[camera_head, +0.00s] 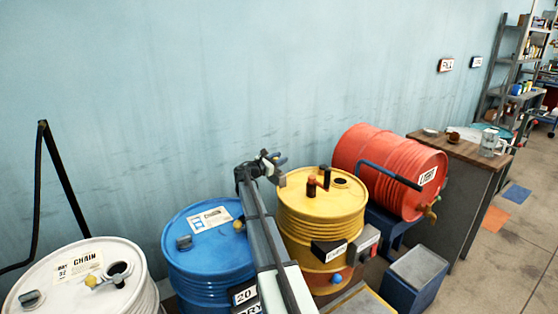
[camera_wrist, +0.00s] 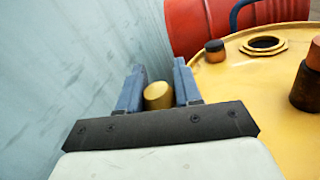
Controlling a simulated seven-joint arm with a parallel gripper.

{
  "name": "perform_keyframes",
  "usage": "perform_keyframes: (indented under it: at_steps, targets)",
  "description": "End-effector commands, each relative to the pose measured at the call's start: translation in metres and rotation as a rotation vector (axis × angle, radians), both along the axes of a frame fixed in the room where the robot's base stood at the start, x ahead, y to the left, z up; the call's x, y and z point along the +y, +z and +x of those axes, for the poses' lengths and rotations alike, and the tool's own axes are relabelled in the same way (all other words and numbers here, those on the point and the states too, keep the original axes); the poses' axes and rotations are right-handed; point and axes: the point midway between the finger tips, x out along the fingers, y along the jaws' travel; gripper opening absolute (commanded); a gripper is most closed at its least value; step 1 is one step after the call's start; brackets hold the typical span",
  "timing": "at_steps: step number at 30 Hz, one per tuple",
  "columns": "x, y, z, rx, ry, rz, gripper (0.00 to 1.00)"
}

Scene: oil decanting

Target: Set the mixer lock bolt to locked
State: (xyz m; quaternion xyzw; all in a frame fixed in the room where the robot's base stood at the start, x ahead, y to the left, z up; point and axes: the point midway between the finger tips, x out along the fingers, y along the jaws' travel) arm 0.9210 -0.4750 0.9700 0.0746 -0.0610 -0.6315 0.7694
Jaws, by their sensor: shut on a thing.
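My gripper (camera_head: 272,163) is above the back left rim of the yellow drum (camera_head: 322,212) in the head view. In the wrist view my gripper (camera_wrist: 158,78) has its two blue-grey fingers closed on the sides of a short brass-coloured cylinder (camera_wrist: 158,96). This cylinder may be the mixer lock bolt, but its mount is hidden by the gripper body, so I cannot tell if it is locked. The yellow drum's lid (camera_wrist: 285,105) is to the right of the fingers. It carries an open threaded hole (camera_wrist: 264,45), a short dark post (camera_wrist: 215,50) and a thicker dark, orange-topped post (camera_wrist: 307,88).
A blue drum (camera_head: 190,238) and a white drum (camera_head: 75,275) stand left of the yellow one. A red drum (camera_head: 385,165) lies on a blue stand to the right, beside a cabinet (camera_head: 455,190). The pale wall (camera_head: 200,90) is close behind the gripper.

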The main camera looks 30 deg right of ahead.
Motion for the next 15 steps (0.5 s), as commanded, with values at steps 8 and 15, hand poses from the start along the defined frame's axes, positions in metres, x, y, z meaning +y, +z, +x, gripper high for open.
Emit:
perform_keyframes:
  at_steps: [8,15]
  targets:
    - [0.000,0.000,-0.007,0.000,0.000,-0.001,0.00]
    - [0.001,0.000,-0.049,0.001,-0.001,-0.001,0.00]
